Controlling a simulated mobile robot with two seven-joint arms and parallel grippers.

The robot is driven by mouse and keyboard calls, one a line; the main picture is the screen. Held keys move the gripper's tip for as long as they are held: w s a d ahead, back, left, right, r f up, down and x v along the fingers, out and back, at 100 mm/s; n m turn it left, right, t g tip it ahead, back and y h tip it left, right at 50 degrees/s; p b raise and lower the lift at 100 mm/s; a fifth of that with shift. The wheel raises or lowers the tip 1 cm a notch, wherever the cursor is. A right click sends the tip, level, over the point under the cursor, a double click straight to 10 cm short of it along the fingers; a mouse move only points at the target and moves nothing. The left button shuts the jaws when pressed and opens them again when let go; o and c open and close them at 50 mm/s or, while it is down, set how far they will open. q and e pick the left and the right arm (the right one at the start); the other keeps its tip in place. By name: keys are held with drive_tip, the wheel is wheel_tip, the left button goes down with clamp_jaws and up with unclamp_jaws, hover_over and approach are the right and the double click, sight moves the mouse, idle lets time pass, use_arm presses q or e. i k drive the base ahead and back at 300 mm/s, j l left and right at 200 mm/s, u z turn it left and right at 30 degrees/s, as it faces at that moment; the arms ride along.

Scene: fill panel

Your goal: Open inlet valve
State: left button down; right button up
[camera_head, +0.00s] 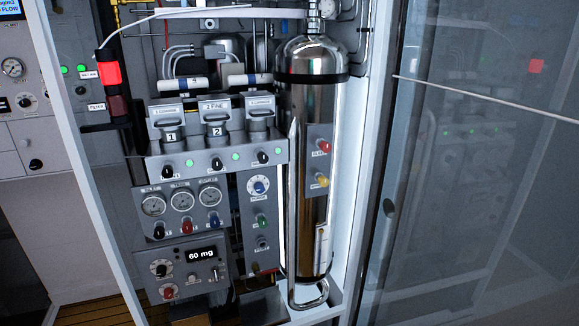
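The fill panel (222,177) stands inside an open cabinet, with a tall chrome cylinder (305,110) to its right. Beside the cylinder a small plate carries a red knob (324,147) and a yellow knob (321,180). Below three gauges are a black knob (159,231), a red knob (187,226) and a blue knob (214,220). A blue dial knob (259,187) and a green knob (261,221) sit further right. The labels are too small to read, so I cannot tell which is the inlet valve. Neither gripper is in view.
The white cabinet frame (75,150) edges the left side. A glass door (480,190) stands on the right. A lower unit with a "60 mg" display (202,254) sits under the gauges. A red-lit lamp (109,73) is at upper left.

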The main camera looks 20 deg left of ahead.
sight(159, 230)
drive_tip(key=u, duration=1.45)
